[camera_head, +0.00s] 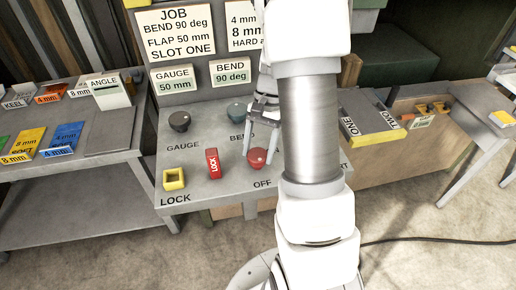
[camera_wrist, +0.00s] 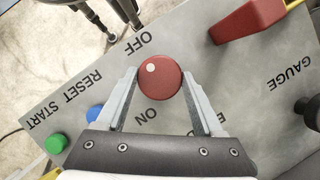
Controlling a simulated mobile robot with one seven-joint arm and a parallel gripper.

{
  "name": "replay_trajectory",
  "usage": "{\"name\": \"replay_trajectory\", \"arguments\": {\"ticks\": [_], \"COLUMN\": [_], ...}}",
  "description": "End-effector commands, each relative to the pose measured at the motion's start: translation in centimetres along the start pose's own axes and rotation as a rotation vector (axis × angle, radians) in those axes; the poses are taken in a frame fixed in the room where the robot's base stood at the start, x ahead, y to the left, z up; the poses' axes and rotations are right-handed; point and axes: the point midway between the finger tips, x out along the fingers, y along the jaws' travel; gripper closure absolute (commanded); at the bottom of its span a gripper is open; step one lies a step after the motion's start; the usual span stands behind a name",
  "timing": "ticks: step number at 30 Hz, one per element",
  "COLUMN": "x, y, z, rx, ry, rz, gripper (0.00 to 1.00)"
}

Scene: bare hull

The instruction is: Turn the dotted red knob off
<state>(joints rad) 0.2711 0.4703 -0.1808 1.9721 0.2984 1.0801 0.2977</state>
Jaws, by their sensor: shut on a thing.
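The dotted red knob (camera_head: 257,158) sits on the sloped grey panel (camera_head: 225,195), above the OFF label in the head view. In the wrist view the round red knob (camera_wrist: 161,82) has its white dot at its upper left, on the side towards the OFF label (camera_wrist: 140,40). The ON label lies on the opposite side, between my fingers. My gripper (camera_wrist: 159,75) is shut on the knob, one finger on each side. In the head view my gripper (camera_head: 261,150) comes down over the knob and my arm hides the panel to its right.
A red LOCK handle (camera_head: 213,163) stands left of the knob, near a yellow square socket (camera_head: 174,180). Blue (camera_wrist: 94,113) and green (camera_wrist: 56,143) buttons show in the wrist view.

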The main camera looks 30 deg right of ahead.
Motion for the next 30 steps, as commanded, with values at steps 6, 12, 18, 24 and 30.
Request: {"name": "replay_trajectory", "arguments": {"ticks": [6,12,18,24,30], "x": [-0.08,-0.06,-0.06,-0.05,-0.03], "y": [0.04,0.08,0.08,0.08,0.08], "z": [-0.06,-0.05,-0.05,-0.05,-0.03], "rx": [0.089,0.126,0.137,0.137,0.136], "ry": [0.003,0.003,0.003,0.002,0.002], "rz": [-0.039,-0.054,-0.058,-0.058,-0.057], "gripper": [0.87,0.87,0.87,0.87,0.06]}}
